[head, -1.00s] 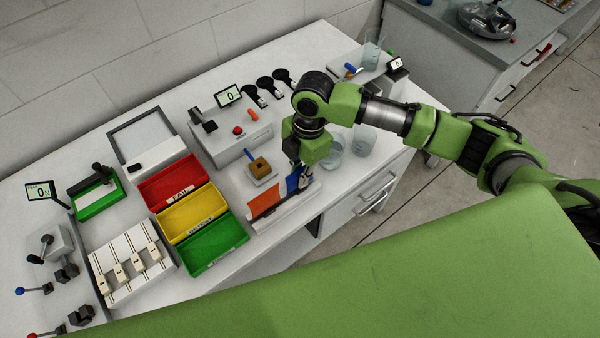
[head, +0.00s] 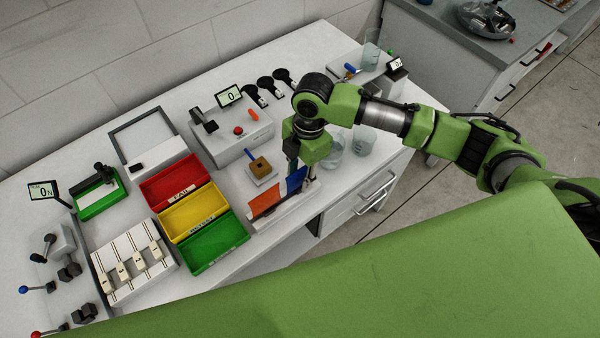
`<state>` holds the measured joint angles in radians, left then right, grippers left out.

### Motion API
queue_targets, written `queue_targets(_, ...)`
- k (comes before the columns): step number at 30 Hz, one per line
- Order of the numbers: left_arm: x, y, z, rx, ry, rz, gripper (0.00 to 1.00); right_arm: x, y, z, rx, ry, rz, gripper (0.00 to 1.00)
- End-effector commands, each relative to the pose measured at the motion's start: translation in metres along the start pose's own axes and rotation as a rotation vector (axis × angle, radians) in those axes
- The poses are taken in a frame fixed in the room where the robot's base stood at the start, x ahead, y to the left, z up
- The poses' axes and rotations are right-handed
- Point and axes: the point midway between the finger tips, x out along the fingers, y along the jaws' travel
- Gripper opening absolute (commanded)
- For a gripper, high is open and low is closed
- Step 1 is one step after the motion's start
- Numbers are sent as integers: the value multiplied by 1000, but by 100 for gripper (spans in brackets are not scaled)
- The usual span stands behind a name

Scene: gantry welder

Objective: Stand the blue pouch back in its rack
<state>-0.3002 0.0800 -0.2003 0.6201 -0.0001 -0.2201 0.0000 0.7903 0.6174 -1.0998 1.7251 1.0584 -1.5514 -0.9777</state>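The blue pouch (head: 296,181) is in the white rack (head: 286,212) near the front edge of the bench, to the right of an orange pouch (head: 265,201). It leans at about the same slant as the orange one, and its lower edge is partly hidden. My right gripper (head: 303,175) points down at the blue pouch, with its dark fingers at the pouch's upper part and right side. The fingers are small and partly covered, so I cannot tell whether they hold it. My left gripper is not in view.
Red (head: 175,181), yellow (head: 190,212) and green (head: 217,246) bins stand left of the rack. A small block on a plate (head: 262,170) sits just behind it. Glass beakers (head: 364,140) stand to the right. My green body covers the lower foreground.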

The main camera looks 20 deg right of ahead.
Motion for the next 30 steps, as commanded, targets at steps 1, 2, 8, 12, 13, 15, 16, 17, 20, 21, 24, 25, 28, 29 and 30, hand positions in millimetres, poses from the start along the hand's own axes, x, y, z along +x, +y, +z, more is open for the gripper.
queue_targets(1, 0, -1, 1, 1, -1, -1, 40, 0, 0, 0, 0, 0, 0, 31)
queue_targets(2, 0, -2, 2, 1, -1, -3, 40, 0, 0, 0, 0, 0, 0, 31)
queue_targets(8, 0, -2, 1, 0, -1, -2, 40, -18, 1, 0, 0, -1, 2, 31)
queue_targets(12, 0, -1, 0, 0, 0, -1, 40, -47, 1, 0, -1, 0, 4, 31)
queue_targets(13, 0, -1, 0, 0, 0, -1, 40, -54, 2, 0, -1, -1, 5, 31)
queue_targets(15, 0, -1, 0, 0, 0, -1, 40, -69, 1, 0, -1, -1, 4, 31)
queue_targets(16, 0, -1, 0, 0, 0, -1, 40, -76, 2, 0, 0, -1, 5, 31)
queue_targets(17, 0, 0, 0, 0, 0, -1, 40, -82, 1, 1, 0, -1, 4, 31)
queue_targets(20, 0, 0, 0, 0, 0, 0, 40, -99, 1, 0, -1, -1, 3, 31)
queue_targets(21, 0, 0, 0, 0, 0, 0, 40, -104, 1, 0, 0, 0, 3, 31)
queue_targets(24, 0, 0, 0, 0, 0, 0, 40, -114, 1, 0, 1, 0, 2, 31)
queue_targets(25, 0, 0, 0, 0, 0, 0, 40, -116, 1, 0, 1, 0, 2, 31)
queue_targets(28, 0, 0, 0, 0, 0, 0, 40, -120, 0, 0, 1, 0, 0, 31)
queue_targets(29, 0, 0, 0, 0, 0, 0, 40, -120, 0, 0, 1, 0, 0, 31)
queue_targets(30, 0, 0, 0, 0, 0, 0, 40, -120, 0, 0, 1, 0, 0, 31)
